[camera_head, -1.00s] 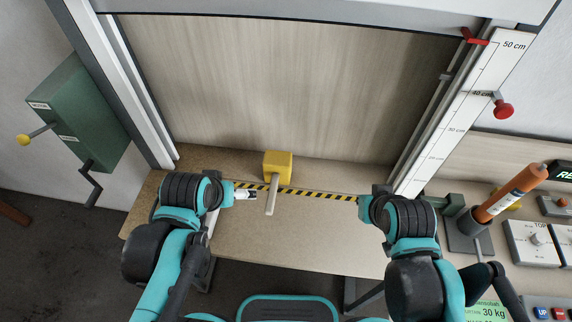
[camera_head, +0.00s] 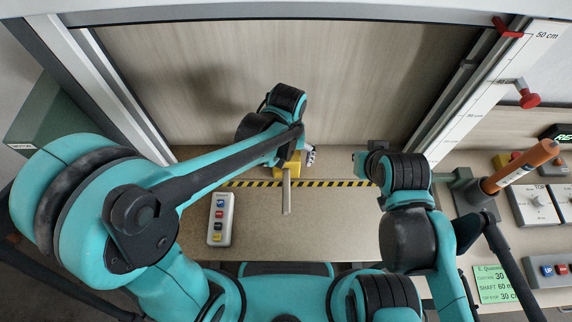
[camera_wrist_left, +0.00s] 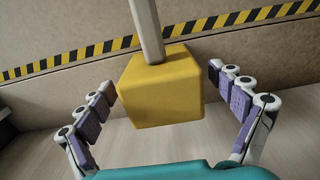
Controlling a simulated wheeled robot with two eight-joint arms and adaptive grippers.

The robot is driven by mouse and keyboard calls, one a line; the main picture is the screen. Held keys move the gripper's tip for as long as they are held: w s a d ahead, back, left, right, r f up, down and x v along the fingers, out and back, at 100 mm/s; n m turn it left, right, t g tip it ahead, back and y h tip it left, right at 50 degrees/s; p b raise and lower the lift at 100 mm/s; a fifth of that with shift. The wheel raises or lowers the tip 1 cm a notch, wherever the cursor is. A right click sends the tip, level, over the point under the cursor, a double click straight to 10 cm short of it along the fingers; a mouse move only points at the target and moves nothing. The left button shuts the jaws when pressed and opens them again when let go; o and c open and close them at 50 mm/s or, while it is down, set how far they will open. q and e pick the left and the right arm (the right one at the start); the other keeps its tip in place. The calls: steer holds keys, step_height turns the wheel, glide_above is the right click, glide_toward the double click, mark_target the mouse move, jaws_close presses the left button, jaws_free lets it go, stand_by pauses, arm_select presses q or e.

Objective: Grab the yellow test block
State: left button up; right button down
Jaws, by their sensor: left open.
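The yellow test block (camera_head: 292,170) sits on the bench at the back, by the wooden panel, with a pale handle (camera_head: 287,195) sticking out toward me. My left gripper (camera_head: 294,157) is over it and hides much of it in the head view. In the left wrist view the yellow block (camera_wrist_left: 160,92) lies between the open fingers of my left gripper (camera_wrist_left: 163,78), one on each side, with visible gaps; they do not touch it. My right gripper (camera_head: 362,166) is at the right of the bench, away from the block; its fingers are hard to make out.
A black-and-yellow striped line (camera_head: 335,184) crosses the bench. A button pendant (camera_head: 221,219) lies at the left. A centimetre scale (camera_head: 497,95), an orange cylinder (camera_head: 523,164) and control boxes (camera_head: 540,205) stand at the right.

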arm_select(q)
step_height(320, 180, down, 4)
steer(key=shift+f+b, duration=0.1)
steer(key=shift+b, duration=0.55)
steer(key=c, duration=1.4)
